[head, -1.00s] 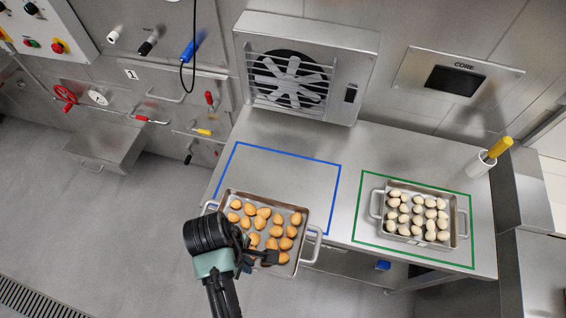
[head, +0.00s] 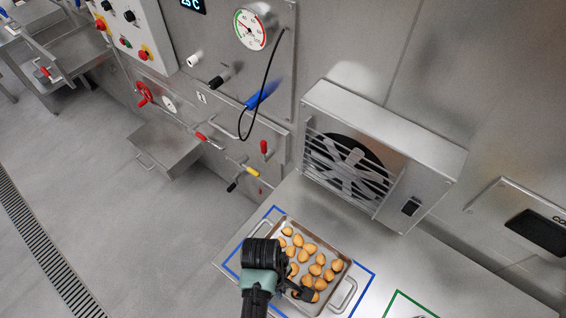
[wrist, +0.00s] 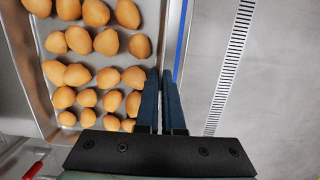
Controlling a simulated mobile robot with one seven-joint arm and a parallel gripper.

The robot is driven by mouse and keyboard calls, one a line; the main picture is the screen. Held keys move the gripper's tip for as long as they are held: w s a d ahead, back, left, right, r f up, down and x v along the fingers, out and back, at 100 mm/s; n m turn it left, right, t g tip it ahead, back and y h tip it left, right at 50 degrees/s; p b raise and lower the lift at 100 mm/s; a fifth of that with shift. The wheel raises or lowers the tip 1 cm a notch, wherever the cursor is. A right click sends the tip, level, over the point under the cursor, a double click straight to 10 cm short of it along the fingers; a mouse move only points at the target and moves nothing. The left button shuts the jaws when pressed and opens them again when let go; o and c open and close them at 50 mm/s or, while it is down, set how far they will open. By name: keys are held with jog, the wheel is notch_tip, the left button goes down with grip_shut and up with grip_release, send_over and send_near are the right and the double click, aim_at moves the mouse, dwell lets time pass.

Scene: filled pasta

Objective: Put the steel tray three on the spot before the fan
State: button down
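A steel tray (head: 338,262) holding several golden-brown pieces is over the blue-outlined area (head: 366,268) before the fan (head: 350,165). No number shows on the tray. Its wall also shows in the wrist view (wrist: 37,103), with a blue line just right of it. My gripper (head: 302,292) is at the tray's near side. In the wrist view its two dark fingers (wrist: 161,80) are close together, one on each side of the tray's wall, gripping it. My arm hides part of the tray's near left side. I cannot tell whether the tray touches the counter.
A green outline (head: 400,300) is partly visible on the counter at the lower right. A wall panel with levers and a gauge (head: 250,30) stands left of the fan. A steel box (head: 165,150) juts out at left above open floor.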

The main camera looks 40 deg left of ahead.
jog(key=shift+w+f, duration=0.1)
jog(key=shift+f, duration=2.4)
jog(key=shift+f, duration=0.1)
jog(key=c, duration=1)
grip_release()
jog(key=shift+c, duration=0.2)
